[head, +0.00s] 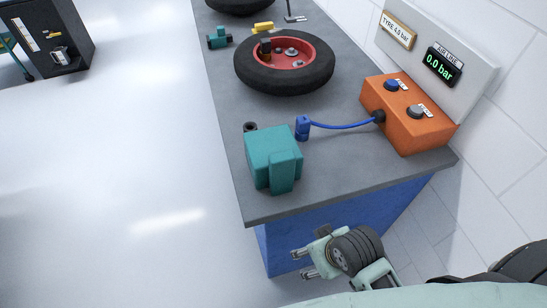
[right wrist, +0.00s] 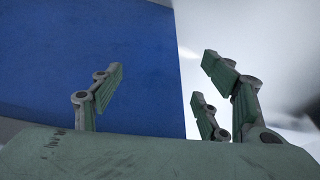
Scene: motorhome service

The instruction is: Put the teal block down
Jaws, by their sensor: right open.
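The teal block (head: 272,155) rests on the front left part of the grey bench top (head: 340,172), near its front edge. A narrower teal piece stands out from its front face. My right gripper (head: 302,264) is open and empty, in front of the blue side of the bench and below the level of the top. It is apart from the block. In the right wrist view its fingers (right wrist: 160,88) are spread with nothing between them, and the block does not show there. My left gripper is not in view.
A tyre with a red rim (head: 312,58) lies on the bench behind the block. A blue hose (head: 343,126) runs to an orange box (head: 408,115) at the right. A small teal fitting (head: 218,38) and a black ring (head: 250,127) lie near the left edge.

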